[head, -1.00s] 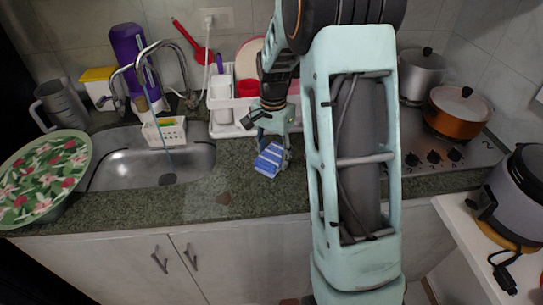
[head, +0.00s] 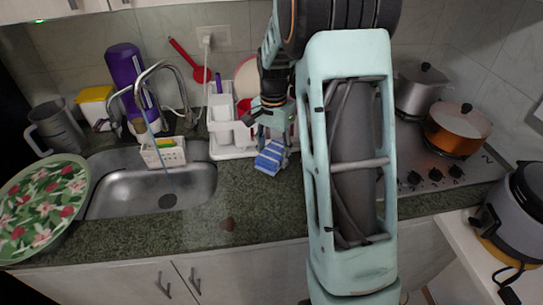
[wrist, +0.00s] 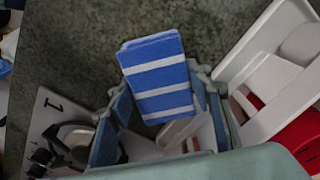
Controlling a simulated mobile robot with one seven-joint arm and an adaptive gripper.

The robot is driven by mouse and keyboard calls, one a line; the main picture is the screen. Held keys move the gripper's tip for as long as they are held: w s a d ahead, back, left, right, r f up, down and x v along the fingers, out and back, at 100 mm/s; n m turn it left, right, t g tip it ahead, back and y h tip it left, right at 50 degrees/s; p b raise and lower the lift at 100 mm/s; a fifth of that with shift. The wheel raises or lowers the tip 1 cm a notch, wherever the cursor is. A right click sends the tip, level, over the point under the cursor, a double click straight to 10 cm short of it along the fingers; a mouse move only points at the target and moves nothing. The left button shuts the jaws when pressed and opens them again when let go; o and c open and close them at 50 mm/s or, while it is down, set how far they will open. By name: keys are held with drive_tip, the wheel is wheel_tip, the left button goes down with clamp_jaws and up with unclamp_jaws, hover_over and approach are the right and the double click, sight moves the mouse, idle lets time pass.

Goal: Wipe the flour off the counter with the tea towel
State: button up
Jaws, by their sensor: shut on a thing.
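A folded blue tea towel with white stripes (head: 270,157) is held in my gripper (head: 272,140), over the counter (head: 215,200) between the sink and my arm. In the wrist view the towel (wrist: 160,78) sits between the two fingers of my gripper (wrist: 165,100), which are shut on it. I cannot tell whether the towel touches the counter.
The sink (head: 150,190) is to the left, with a floral plate (head: 40,205) beside it. A white dish rack (head: 228,150) stands just behind the towel. A copper pot (head: 455,130) is on the stove at right. The front counter is bare.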

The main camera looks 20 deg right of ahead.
drive_tip(key=shift+r+p, duration=1)
drive_tip(key=shift+r, duration=0.75)
drive_tip(key=shift+d, duration=0.1)
